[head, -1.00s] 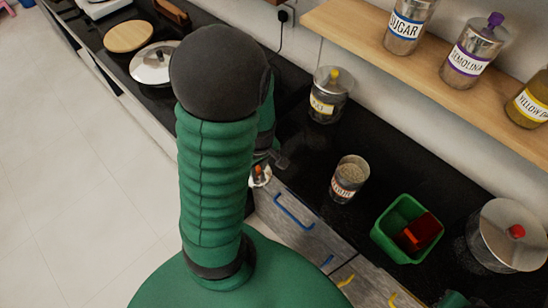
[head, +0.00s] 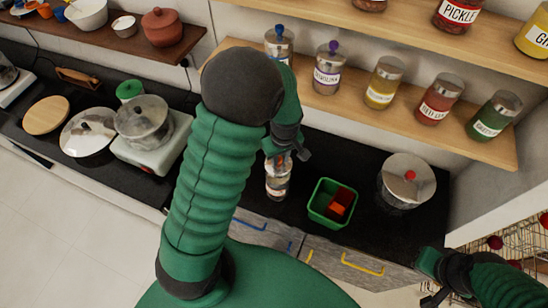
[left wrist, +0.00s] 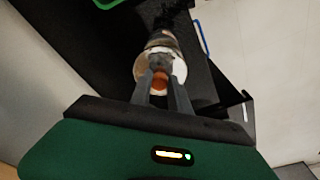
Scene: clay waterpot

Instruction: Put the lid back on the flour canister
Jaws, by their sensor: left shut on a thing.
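The flour canister (head: 277,187), a clear jar with an orange-red label, stands upright on the black counter. My left gripper (head: 287,158) is directly over its top, partly hidden behind my own arm. In the left wrist view my left gripper (left wrist: 162,88) is shut on the orange knob of the round metal lid (left wrist: 146,66). The canister (left wrist: 160,42) shows just beyond the lid, roughly in line with it. I cannot tell whether the lid touches the rim. My right gripper (head: 430,272) is at the lower right, apart from the canister; its fingers are unclear.
A green bin (head: 322,210) with a red block inside stands right of the canister. A lidded pot (head: 405,190) is farther right. A shelf (head: 350,112) with several jars runs behind. A hotplate (head: 145,155) with a pot is at the left.

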